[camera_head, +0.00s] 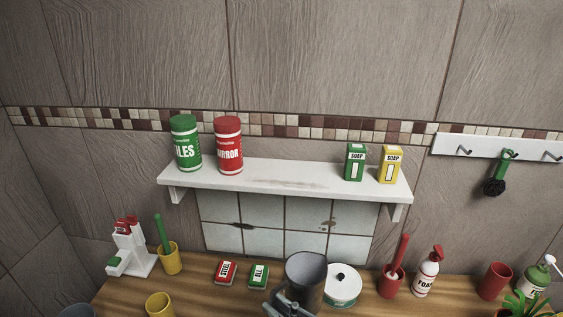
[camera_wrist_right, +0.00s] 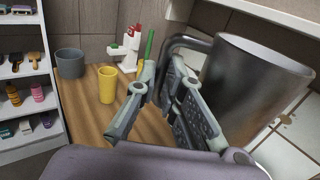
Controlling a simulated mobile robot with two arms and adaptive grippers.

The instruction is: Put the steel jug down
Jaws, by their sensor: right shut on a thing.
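The steel jug (camera_head: 306,270) is a dark grey metal vessel, roughly upright with its mouth up, at the front middle of the wooden counter (camera_head: 205,290) in the head view. In the right wrist view the jug (camera_wrist_right: 250,85) fills the right side, its curved handle toward the fingers. My right gripper (camera_head: 282,302) is shut on the jug's handle, and its fingers show in the right wrist view (camera_wrist_right: 165,100). The jug's base is hidden, so I cannot tell whether it touches the counter. My left gripper is not in view.
A white lidded pot (camera_head: 342,288) stands right beside the jug in the picture. Red and green boxes (camera_head: 226,272) lie to its left. A red cup with a brush (camera_head: 391,282) and a foam bottle (camera_head: 426,272) stand right. A white shelf (camera_head: 280,177) overhangs behind.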

